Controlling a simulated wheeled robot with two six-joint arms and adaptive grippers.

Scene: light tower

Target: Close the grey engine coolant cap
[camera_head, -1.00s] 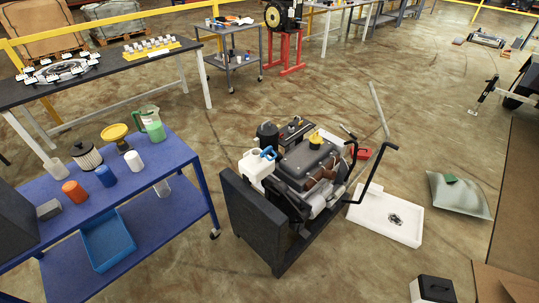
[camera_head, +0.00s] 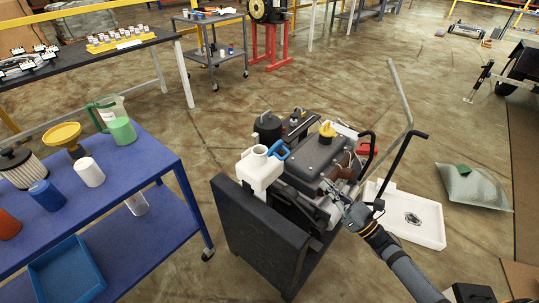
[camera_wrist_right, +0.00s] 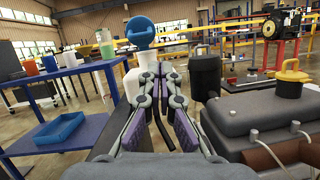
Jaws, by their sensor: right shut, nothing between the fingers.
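A white coolant tank (camera_head: 259,172) sits on the near left of the engine. Its round neck appears open, and a blue cap with a handle (camera_head: 279,150) stands tilted beside the neck. In the right wrist view the blue cap (camera_wrist_right: 143,31) stands upright beyond the fingers, above the white tank (camera_wrist_right: 131,82), which they partly hide. I see no grey cap; the one on this tank looks blue. My right gripper (camera_head: 331,187) is shut and empty, over the engine's near right side, apart from the cap. It also shows in the right wrist view (camera_wrist_right: 151,72). My left gripper is out of view.
The engine (camera_head: 313,160) has a yellow cap (camera_head: 327,130) on top and a black cylinder (camera_head: 267,127) behind the tank. Tall bent bars (camera_head: 401,95) rise at its right. A blue cart (camera_head: 150,172) with containers stands left. Open floor lies behind the engine.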

